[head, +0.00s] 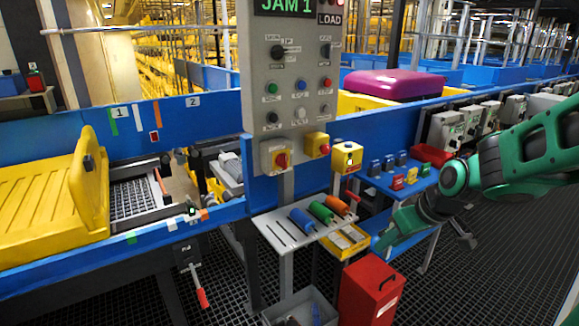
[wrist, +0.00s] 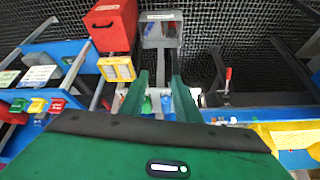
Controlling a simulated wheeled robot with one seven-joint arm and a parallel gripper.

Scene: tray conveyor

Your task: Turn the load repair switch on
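The small labels are not readable, so I cannot tell which control is the load repair switch. My gripper (head: 383,243) is low and right of the panel, apart from it. In the wrist view its two green fingers (wrist: 162,92) are spread and empty.
A tool shelf (head: 270,232) with coloured handles juts out below the panel. A red box (head: 370,290), a yellow bin (head: 345,243) and a grey bin (head: 300,308) are near it. A blue side table (head: 385,180) holds small coloured blocks. A yellow tray (head: 45,205) sits on the conveyor at left.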

